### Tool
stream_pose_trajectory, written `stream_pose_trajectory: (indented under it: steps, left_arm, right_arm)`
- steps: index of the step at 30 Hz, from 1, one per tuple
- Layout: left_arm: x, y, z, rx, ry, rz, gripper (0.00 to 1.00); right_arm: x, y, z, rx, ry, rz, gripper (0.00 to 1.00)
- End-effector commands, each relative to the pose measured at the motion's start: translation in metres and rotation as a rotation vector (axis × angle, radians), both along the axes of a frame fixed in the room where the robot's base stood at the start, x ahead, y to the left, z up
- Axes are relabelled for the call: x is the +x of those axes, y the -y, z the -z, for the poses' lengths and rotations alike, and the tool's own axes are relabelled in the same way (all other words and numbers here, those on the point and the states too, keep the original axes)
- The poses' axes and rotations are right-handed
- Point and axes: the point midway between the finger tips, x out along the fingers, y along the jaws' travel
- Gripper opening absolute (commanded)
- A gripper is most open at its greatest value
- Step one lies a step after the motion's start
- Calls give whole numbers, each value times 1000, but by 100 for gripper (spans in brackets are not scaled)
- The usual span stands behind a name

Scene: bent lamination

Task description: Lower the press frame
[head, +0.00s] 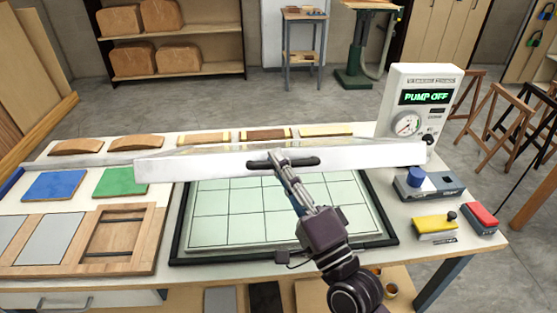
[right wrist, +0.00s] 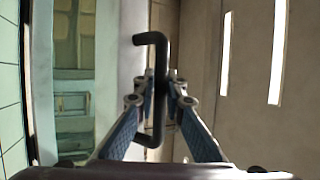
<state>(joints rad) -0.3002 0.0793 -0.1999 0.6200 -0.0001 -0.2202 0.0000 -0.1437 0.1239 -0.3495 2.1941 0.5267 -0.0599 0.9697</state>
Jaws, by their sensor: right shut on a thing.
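The white press frame (head: 215,164) is raised and tilted above the press bed, its long front edge spanning most of the bed's width. A dark bar handle (head: 311,161) is on the middle of that edge. My right gripper (head: 279,160) is shut on the handle. In the right wrist view the fingers (right wrist: 164,82) close around the black handle (right wrist: 155,39). Below lies the press bed, a pale green grid (head: 238,214) with a dark border. My left gripper is in neither view.
The control box (head: 420,85) at the back right reads PUMP OFF. A blue-knobbed device (head: 430,186), a yellow block (head: 434,228) and a red-topped block (head: 482,216) sit right of the bed. Blue (head: 55,186) and green (head: 121,181) sheets and a wooden tray (head: 150,240) lie left.

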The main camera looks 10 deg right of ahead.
Motion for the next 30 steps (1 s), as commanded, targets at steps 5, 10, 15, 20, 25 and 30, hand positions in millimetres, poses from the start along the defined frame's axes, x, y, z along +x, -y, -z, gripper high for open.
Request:
stream_pose_trajectory:
  steps: [5, 10, 15, 20, 25, 30]
  left_arm:
    - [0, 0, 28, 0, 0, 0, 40]
    - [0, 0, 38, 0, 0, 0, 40]
    - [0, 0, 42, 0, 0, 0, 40]
    - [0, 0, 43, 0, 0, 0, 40]
    - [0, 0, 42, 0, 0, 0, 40]
    - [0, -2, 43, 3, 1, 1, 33]
  right_arm:
    - [-10, 0, 21, -2, 37, -1, 0]
    - [-15, 0, 27, -1, 60, 0, 0]
    - [-18, 0, 29, -1, 71, 0, 0]
    - [-19, 0, 29, -1, 74, 0, 0]
    - [-19, 0, 28, -1, 74, 0, 0]
    - [-18, 0, 28, -1, 74, 0, 0]
